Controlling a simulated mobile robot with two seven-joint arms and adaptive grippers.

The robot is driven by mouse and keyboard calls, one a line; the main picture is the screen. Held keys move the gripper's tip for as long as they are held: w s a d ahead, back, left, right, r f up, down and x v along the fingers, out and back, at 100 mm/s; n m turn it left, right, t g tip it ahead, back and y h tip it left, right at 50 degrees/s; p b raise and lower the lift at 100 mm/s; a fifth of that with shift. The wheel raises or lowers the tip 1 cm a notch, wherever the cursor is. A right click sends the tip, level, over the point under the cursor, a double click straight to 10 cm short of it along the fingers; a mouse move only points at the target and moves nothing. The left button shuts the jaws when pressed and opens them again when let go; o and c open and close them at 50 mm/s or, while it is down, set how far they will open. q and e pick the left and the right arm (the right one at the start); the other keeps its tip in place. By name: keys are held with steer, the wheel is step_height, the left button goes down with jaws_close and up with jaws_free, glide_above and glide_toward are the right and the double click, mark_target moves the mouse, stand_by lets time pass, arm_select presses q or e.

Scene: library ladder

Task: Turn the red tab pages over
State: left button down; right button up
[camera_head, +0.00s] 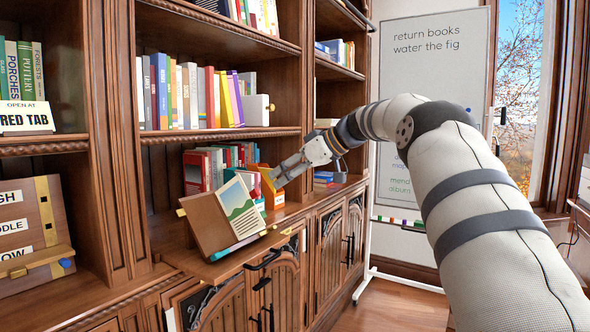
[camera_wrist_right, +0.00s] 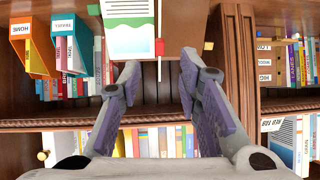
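An open book (camera_head: 240,208) with a green landscape picture on its page leans on a wooden stand (camera_head: 208,222) on the shelf ledge. The right wrist view shows it upside down, with its picture page (camera_wrist_right: 128,38) at the top. A red tab (camera_wrist_right: 159,46) sticks out from the page edge there, and a green tab (camera_wrist_right: 93,10) is on the other side. My right gripper (camera_head: 275,181) is just beyond the book in the head view. In the wrist view its fingers (camera_wrist_right: 159,68) are apart, with the red tab near the gap between the tips. I see no contact. My left gripper is out of view.
A sign reading "OPEN AT RED TAB" (camera_head: 26,117) stands on the left shelf. Orange holder (camera_head: 270,190) and several books stand behind the stand. A wooden board with labels (camera_head: 30,230) is at the lower left. A whiteboard (camera_head: 430,80) stands at the right.

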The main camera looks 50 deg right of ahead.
steer(key=shift+v, duration=1.75)
